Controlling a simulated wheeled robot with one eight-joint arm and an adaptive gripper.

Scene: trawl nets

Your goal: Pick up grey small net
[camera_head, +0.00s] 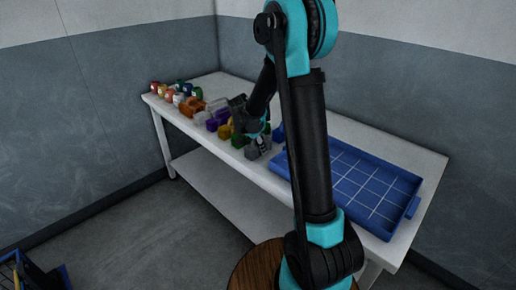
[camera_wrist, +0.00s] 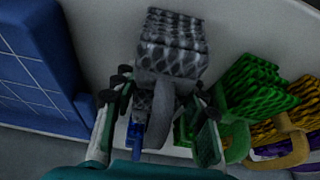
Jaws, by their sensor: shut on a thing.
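The grey small net (camera_wrist: 172,48) is a boxy bundle with a dark mesh pattern and a grey loop handle at its near end. It lies at the middle of the wrist view, and in the head view it shows small and grey (camera_head: 258,147) on the table. My gripper (camera_wrist: 160,125) has its two fingers on either side of the net's handle end and is shut on it. In the head view my gripper (camera_head: 254,135) is right above the net, which is partly hidden. I cannot tell whether the net is clear of the table top.
A blue tray with a white grid (camera_head: 360,185) lies to the right on the white table (camera_head: 330,122). A green net (camera_wrist: 255,88) and a yellow net (camera_wrist: 290,128) are close to the right in the wrist view. Several coloured items (camera_head: 175,92) stand at the table's far left.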

